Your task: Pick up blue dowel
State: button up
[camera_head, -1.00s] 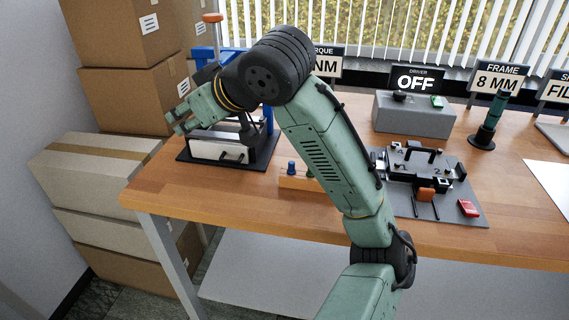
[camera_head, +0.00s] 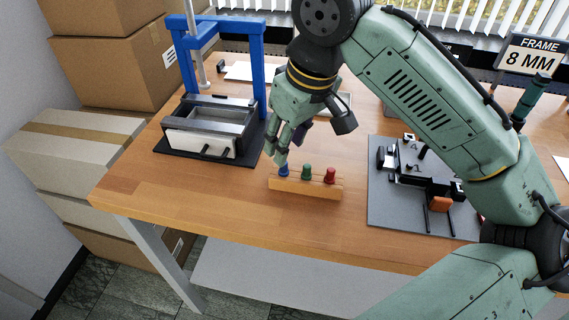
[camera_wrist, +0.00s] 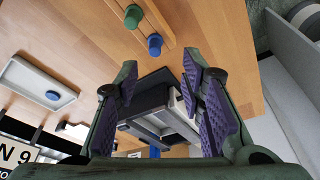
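The blue dowel (camera_head: 284,172) stands at the left end of a small wooden rack (camera_head: 300,187), beside a green dowel (camera_head: 306,173) and a red dowel (camera_head: 330,176). My gripper (camera_head: 277,156) is just above and behind the blue dowel in the head view, partly overlapping it. In the wrist view, the blue dowel (camera_wrist: 155,44) shows beyond the fingertips, between their lines, with the green dowel (camera_wrist: 132,16) next to it. My gripper (camera_wrist: 160,72) is open there, with purple pads apart and nothing between them. The red dowel is out of the wrist view.
A blue-framed press (camera_head: 258,75) with a white-fronted box stands to the left. A grey plate with a black fixture (camera_head: 415,165) lies to the right. A pale tray with a blue disc (camera_wrist: 53,95) shows in the wrist view. The table's front is clear.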

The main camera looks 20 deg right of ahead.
aim_at(284, 173)
jog(key=x, duration=0.2)
jog(key=p+x, duration=0.1)
jog(key=x, duration=0.3)
jog(key=shift+w+d+f, duration=0.15)
jog(key=shift+d+f, duration=0.15)
grip_shut()
